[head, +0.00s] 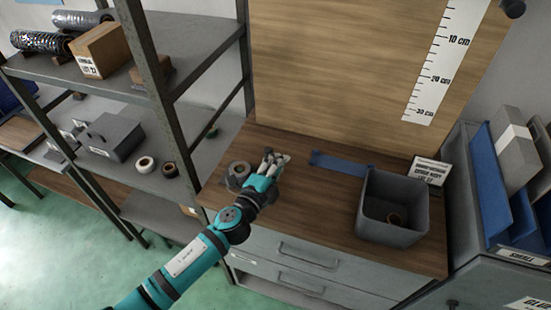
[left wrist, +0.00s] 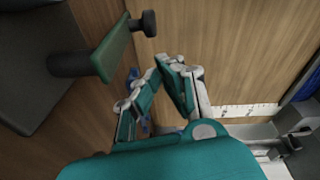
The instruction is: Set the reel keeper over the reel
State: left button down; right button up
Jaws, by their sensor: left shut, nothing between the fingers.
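A grey round flanged part (head: 238,174), which looks like the reel, stands on the wooden counter just left of my left gripper (head: 271,160). In the left wrist view, a dark post with a green plate (left wrist: 112,47) and a black knob (left wrist: 149,23) reaches in from the upper left; it may be the reel keeper, but I cannot tell for sure. My left gripper (left wrist: 172,66) is shut and empty, its fingertips apart from the knob in that view. The hand partly hides what lies behind it in the head view. My right gripper is not in view.
A grey open bin (head: 365,215) with a small ring inside stands at the counter's right, with a sign (head: 430,170) behind it. A metal shelf (head: 185,58) rises at left; a wooden backboard (head: 335,60) stands behind.

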pick_arm(q)
jog(key=shift+w+a+f, duration=0.1)
jog(key=shift+w+a, duration=0.3)
jog(key=shift+a, duration=0.15)
jog(key=shift+w+n+y+b, duration=0.1)
jog(key=shift+n+y+b, duration=0.25)
jog(key=shift+n+y, duration=0.05)
